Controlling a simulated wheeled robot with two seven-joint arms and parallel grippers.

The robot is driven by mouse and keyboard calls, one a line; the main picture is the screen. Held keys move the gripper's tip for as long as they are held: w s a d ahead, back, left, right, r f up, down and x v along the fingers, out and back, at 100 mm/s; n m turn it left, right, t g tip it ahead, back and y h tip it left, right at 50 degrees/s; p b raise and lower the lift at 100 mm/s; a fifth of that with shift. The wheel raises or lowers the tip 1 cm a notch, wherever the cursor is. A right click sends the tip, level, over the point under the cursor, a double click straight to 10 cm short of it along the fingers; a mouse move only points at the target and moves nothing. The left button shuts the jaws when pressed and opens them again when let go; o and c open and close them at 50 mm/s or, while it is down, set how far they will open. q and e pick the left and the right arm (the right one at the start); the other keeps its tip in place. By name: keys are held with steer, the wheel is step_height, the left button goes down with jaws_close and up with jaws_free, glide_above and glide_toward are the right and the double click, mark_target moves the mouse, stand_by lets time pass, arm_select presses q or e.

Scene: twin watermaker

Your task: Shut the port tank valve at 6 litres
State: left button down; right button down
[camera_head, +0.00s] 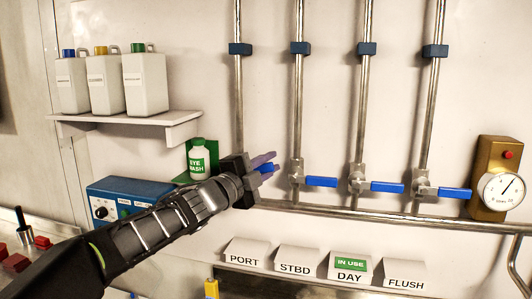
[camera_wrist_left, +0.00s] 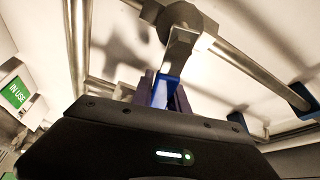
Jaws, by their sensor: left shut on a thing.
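My left gripper (camera_head: 270,163) is shut on the blue handle (camera_head: 266,169) of the leftmost valve, on the pipe above the PORT card (camera_head: 246,254). In the left wrist view the same handle (camera_wrist_left: 160,92) sits between the gripper's fingers (camera_wrist_left: 165,95), below the metal valve body (camera_wrist_left: 180,22). In the head view the gripper hides that valve's body, and I cannot tell the handle's exact angle. My right gripper is in neither view. I can read no litre figure.
Three more valves have blue handles (camera_head: 320,182) (camera_head: 387,187) (camera_head: 454,193) pointing right. An IN USE tag (camera_head: 350,264) is on the DAY card. A round gauge (camera_head: 503,191) is at right. An eyewash bottle (camera_head: 198,161) and a blue box (camera_head: 128,190) are near my left arm.

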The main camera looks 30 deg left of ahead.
arm_select(q)
steer(key=shift+d+f+m+g+p, duration=0.15)
steer(key=shift+f+m+g+p, duration=0.55)
steer(key=shift+f+m, duration=0.65)
steer(key=shift+r, duration=0.1)
steer(key=c, duration=1.3)
jaws_free()
steer(key=shift+r, duration=0.1)
steer(key=shift+s+a, duration=0.2)
steer(key=shift+s, duration=3.7)
